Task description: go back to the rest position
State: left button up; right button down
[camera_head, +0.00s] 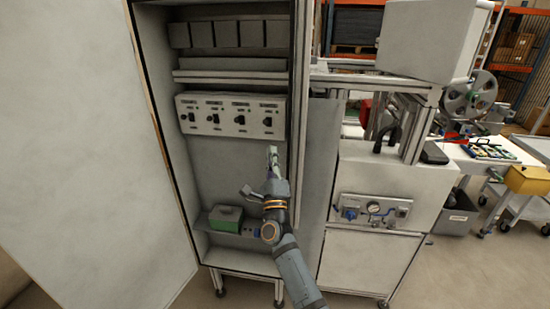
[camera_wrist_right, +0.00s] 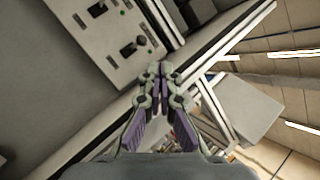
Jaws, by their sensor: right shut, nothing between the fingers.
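The switch panel also shows in the right wrist view (camera_wrist_right: 85,50), at the upper left beyond the fingers. The gripper appears apart from the panel. My left gripper is not in view.
The cabinet's open door (camera_head: 75,140) fills the left side.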

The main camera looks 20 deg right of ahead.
notch_tip(320, 180, down, 23)
jog(key=w+a+n+g+y, duration=0.1)
jog(key=a+n+g+y, duration=0.25)
jog(key=n+y, duration=0.45)
jog(key=s+f+n+g, duration=0.3)
jog(key=s+f+n, duration=0.1)
jog(key=f, duration=0.6)
jog(key=s+f+n+g, duration=0.3)
jog(key=s+f+n, duration=0.1)
jog(key=f, duration=0.7)
jog(key=s+d+f+n+g, duration=0.2)
jog(key=s+f+n+g, duration=0.5)
jog(key=s+f, duration=1.4)
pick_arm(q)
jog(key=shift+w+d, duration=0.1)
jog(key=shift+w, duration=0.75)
pick_arm(e)
jog(key=s+d+f+n+g, duration=0.1)
jog(key=s+f+n+g, duration=0.1)
jog(key=s, duration=1.1)
jog(key=s+d+f+n+g, duration=0.2)
jog(key=s+f, duration=0.3)
jog(key=s, duration=0.7)
jog(key=shift+s+n+g, duration=0.35)
jog(key=shift+n+g, duration=0.25)
jog(key=shift+g, duration=0.05)
